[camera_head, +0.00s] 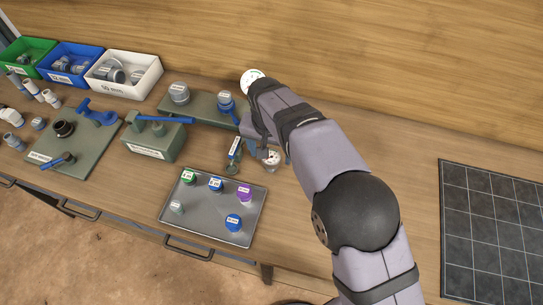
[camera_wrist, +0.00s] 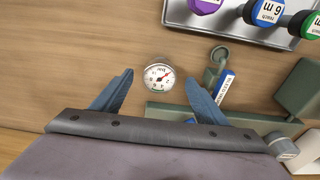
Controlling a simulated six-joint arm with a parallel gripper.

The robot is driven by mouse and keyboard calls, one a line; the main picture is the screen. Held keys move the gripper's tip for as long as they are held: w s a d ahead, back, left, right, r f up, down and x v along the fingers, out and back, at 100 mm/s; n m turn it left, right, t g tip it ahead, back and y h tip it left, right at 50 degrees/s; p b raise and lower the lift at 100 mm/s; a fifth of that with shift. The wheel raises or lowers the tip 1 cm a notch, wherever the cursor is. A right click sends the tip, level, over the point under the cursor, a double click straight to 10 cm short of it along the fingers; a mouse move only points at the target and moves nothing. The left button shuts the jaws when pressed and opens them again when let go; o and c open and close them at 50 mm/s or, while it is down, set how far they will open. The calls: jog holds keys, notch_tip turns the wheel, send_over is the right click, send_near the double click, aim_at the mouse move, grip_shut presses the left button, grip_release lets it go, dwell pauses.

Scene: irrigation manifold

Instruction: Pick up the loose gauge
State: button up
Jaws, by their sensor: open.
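The loose gauge (camera_wrist: 159,74) has a round white dial with a red needle and lies on the wooden bench in the wrist view. It also shows in the head view (camera_head: 271,157), partly hidden by my arm. My gripper (camera_wrist: 159,80) is open, with one blue finger on each side of the gauge in the picture. I see no contact between the fingers and the gauge. A second white dial (camera_head: 252,79) shows at the back of the bench, beside my wrist.
A grey tray (camera_head: 170,214) with several coloured-capped parts lies in front of the gauge. A green valve piece (camera_wrist: 214,62) with a blue label is just right of it in the wrist view. A green manifold block (camera_wrist: 165,110) is close to the fingers. A dark grid mat (camera_head: 490,230) lies far right.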

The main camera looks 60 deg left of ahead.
aim_at(272, 157)
jog(key=shift+w+a+f+p, duration=0.15)
jog(key=shift+f+p, duration=0.2)
jog(key=shift+f, duration=0.55)
jog(key=shift+w+f+p, duration=0.1)
jog(key=shift+f+p, duration=0.2)
jog(key=shift+f, duration=0.6)
jog(key=c, duration=1.2)
jog(key=shift+r, duration=0.1)
jog(key=shift+c, duration=0.2)
notch_tip(272, 157, up, 10)
jog(key=b, duration=0.3)
